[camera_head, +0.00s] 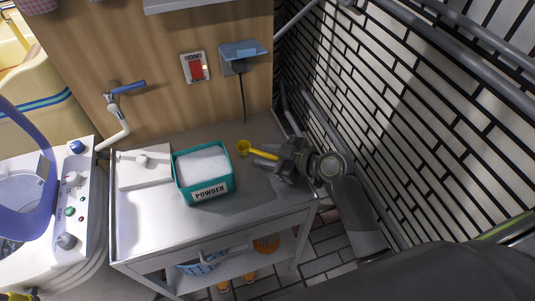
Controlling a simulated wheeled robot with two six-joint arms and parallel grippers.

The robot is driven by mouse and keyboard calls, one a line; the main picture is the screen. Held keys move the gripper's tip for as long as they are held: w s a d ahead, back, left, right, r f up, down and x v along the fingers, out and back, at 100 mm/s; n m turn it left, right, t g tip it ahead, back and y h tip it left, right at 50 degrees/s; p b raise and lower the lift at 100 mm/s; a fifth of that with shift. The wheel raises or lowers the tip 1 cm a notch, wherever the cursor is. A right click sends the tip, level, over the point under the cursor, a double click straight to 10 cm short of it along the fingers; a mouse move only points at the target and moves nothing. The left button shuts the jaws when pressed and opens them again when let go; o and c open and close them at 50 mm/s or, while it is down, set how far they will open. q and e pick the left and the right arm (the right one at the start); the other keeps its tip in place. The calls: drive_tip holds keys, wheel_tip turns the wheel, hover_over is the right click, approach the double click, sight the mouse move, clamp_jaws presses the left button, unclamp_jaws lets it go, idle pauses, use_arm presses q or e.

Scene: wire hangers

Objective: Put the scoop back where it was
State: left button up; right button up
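A yellow scoop (244,147) is at the right of the metal table, its bowl toward the left and its handle toward my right gripper. My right gripper (280,160) is at the handle's end, and its fingers appear closed around it. I cannot tell whether the scoop touches the tabletop. A teal box of white powder labelled POWDER (205,190) stands upright on the table, left of the scoop and apart from it.
The metal table (255,207) has clear surface in front of the scoop. A pale flat box (143,168) lies left of the powder. A washing machine (72,205) stands at the left, and a tiled wall (420,80) rises at the right. A cable hangs from a wall socket behind.

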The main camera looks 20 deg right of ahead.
drive_tip(key=shift+r, duration=0.1)
drive_tip(key=shift+d+r, duration=0.1)
drive_tip(key=v, duration=1.2)
